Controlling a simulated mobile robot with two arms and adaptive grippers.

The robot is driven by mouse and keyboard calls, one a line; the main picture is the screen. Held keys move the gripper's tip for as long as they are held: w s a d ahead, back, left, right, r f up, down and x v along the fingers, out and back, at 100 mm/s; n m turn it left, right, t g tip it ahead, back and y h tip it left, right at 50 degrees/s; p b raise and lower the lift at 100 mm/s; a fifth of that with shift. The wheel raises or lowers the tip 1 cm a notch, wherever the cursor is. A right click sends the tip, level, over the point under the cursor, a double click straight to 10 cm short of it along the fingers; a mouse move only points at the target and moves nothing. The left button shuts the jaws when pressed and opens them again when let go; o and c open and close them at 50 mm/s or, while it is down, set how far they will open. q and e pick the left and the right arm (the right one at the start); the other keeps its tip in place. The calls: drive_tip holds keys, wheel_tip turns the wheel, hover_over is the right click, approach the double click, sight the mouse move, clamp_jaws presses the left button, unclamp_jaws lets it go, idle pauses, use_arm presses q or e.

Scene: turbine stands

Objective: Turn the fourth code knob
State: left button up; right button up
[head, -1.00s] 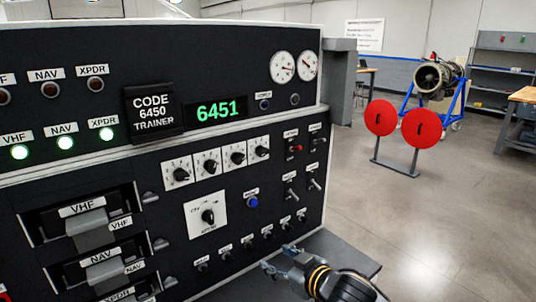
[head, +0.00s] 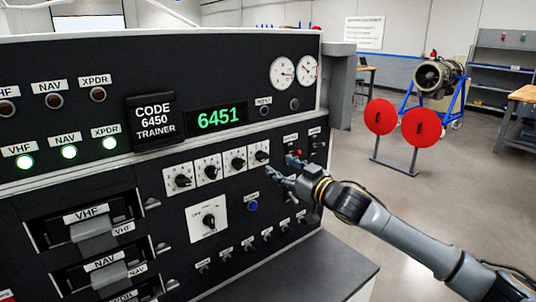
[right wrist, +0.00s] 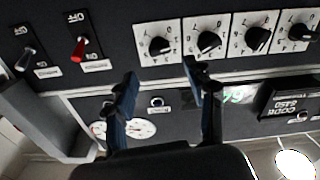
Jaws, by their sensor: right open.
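The fourth code knob (head: 261,156) is the rightmost black knob in a row of white dial plates. In the right wrist view, which is upside down, the fourth code knob (right wrist: 159,45) is the leftmost dial. The green display (head: 218,117) reads 6451. The card (head: 154,120) reads "CODE 6450 TRAINER". My right gripper (head: 280,166) is open and empty, just right of and slightly below the fourth knob. In the right wrist view its fingertips (right wrist: 159,72) are spread on either side of the knob's line, apparently short of it. My left gripper is out of view.
Toggle switches, one red-tipped (right wrist: 79,49), sit right of the knobs, close to my right gripper. A larger selector knob (head: 208,221) and a blue button (head: 252,206) are below. A grey ledge (head: 330,262) juts out under the panel. Red discs (head: 420,128) stand farther right.

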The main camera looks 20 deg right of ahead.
sight(264, 158)
drive_tip(key=p+x, duration=0.1)
drive_tip(key=x, duration=0.5)
drive_tip(key=shift+w+a+p, duration=0.1)
drive_tip(key=shift+w+p, duration=0.2)
drive_tip(key=shift+w, duration=0.05)
clamp_jaws()
drive_tip(key=shift+n+p, duration=0.8)
drive_tip(key=shift+n, duration=0.2)
drive_tip(key=shift+n+p, duration=0.45)
drive_tip(key=shift+n, duration=0.35)
drive_tip(key=shift+s+a+f+n+p, duration=0.1)
drive_tip(key=shift+n+p, duration=0.35)
drive_tip(key=shift+n, duration=0.65)
drive_tip(key=shift+f+n+p, duration=0.1)
drive_tip(key=shift+n+p, duration=0.3)
drive_tip(key=shift+n, duration=0.7)
